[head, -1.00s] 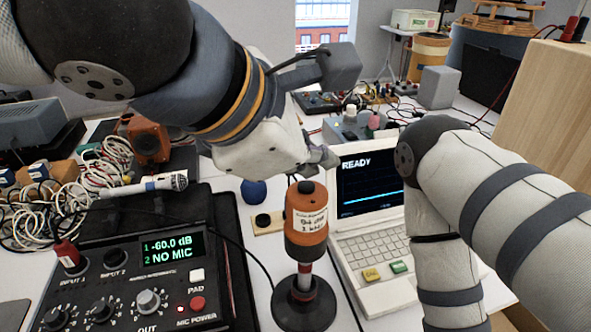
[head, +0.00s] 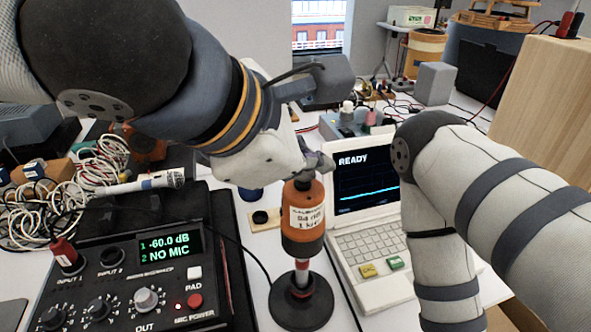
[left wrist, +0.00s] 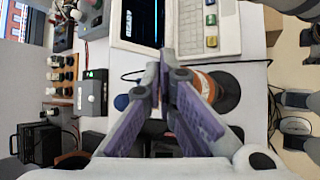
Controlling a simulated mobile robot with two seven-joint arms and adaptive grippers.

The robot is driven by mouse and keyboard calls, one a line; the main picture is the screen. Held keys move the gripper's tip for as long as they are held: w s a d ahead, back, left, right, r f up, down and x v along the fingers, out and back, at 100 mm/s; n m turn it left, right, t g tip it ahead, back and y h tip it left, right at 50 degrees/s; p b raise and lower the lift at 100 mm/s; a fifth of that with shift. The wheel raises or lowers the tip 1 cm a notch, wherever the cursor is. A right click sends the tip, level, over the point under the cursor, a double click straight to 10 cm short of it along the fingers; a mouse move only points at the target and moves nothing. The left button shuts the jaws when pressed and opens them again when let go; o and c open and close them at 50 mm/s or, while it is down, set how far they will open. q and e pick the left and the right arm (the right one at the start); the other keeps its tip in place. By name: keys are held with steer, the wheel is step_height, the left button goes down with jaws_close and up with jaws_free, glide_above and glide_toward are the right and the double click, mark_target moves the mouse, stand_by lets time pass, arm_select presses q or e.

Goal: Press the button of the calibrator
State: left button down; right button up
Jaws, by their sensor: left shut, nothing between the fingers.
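The calibrator (head: 303,240) is an orange and black cylinder with a white label, upright on a stand with a round black base (head: 300,305). A dark spot shows on its top, close under my gripper. My left gripper (head: 320,162) is shut and empty, just above and behind the calibrator's top; I cannot tell whether they touch. In the left wrist view the shut purple-padded fingers (left wrist: 168,75) partly cover the orange calibrator (left wrist: 206,86). My right arm is at the right, with its gripper out of sight.
A white laptop-like analyser (head: 375,235) reading READY stands right behind the calibrator. A black mixer (head: 130,270) showing NO MIC is at the left, with a microphone (head: 155,181) and coiled cables (head: 65,190) behind. A thin cable runs near the stand.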

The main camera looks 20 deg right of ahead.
mark_target(307, 186)
arm_select(q)
steer(key=shift+f, duration=0.2)
steer(key=shift+r, duration=0.1)
step_height(307, 186, up, 8)
stand_by(1.0)
